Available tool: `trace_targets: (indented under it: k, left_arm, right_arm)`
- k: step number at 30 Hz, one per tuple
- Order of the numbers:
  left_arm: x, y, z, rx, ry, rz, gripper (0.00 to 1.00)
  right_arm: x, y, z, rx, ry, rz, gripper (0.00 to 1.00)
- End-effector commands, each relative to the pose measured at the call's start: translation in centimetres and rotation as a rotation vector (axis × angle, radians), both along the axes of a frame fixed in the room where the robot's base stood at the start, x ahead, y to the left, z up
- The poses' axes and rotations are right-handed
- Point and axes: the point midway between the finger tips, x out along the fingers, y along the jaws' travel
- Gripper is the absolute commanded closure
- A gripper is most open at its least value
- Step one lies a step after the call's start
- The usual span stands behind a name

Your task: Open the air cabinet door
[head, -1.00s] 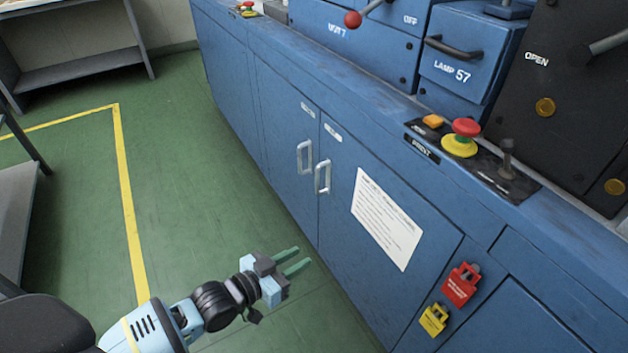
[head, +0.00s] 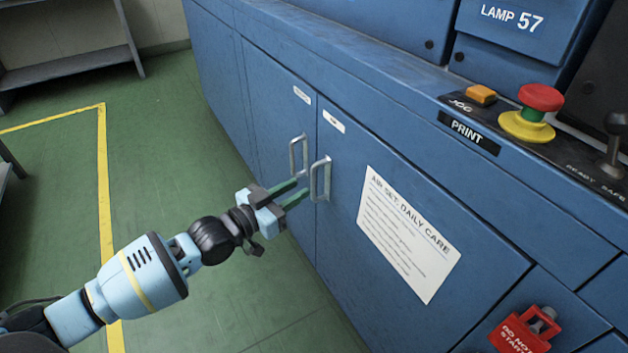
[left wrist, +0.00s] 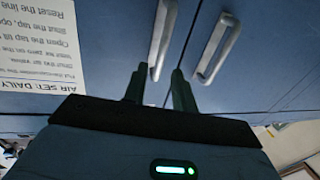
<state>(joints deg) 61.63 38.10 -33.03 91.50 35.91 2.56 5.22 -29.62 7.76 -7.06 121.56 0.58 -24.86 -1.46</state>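The air cabinet has two blue doors side by side. The right door (head: 345,235) bears a white sheet headed "AIR SET: DAILY CARE" (head: 408,235) and a silver bar handle (head: 320,180). The left door (head: 270,130) has its own similar handle (head: 299,155). Both doors look shut. My right gripper is not in view.
Above the doors, a ledge carries a red and yellow push button (head: 530,112) and an orange button (head: 481,94). A red lockout tag (head: 525,330) hangs at lower right. Green floor (head: 200,130) in front of the doors is free. A grey shelf (head: 75,70) stands at back left.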

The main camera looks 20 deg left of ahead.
Motion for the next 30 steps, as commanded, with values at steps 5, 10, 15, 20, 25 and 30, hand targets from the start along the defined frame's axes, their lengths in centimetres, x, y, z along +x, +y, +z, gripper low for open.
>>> trace_targets:
  k: [5, 10, 15, 20, 25, 30]
  left_arm:
    - [2.5, -1.3, -0.3, -0.002, 0.0, 0.0, 0.73]
    - [4.3, -2.2, -0.3, -0.002, 0.003, 0.0, 0.73]
    - [5.3, -2.7, -0.2, -0.001, 0.002, 0.0, 0.73]
    - [5.5, -2.8, -0.1, 0.0, 0.002, 0.0, 0.73]
    - [5.5, -2.8, -0.1, 0.0, 0.002, 0.0, 0.75]
    - [5.5, -2.8, -0.1, 0.0, 0.002, 0.0, 0.98]
  right_arm:
    - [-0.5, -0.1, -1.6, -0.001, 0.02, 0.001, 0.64]
    - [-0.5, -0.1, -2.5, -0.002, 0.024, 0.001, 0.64]
    - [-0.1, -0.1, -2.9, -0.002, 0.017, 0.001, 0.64]
    - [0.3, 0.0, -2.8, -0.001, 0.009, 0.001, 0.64]
    - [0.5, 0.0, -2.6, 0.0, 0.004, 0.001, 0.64]
    - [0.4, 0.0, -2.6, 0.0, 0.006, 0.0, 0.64]
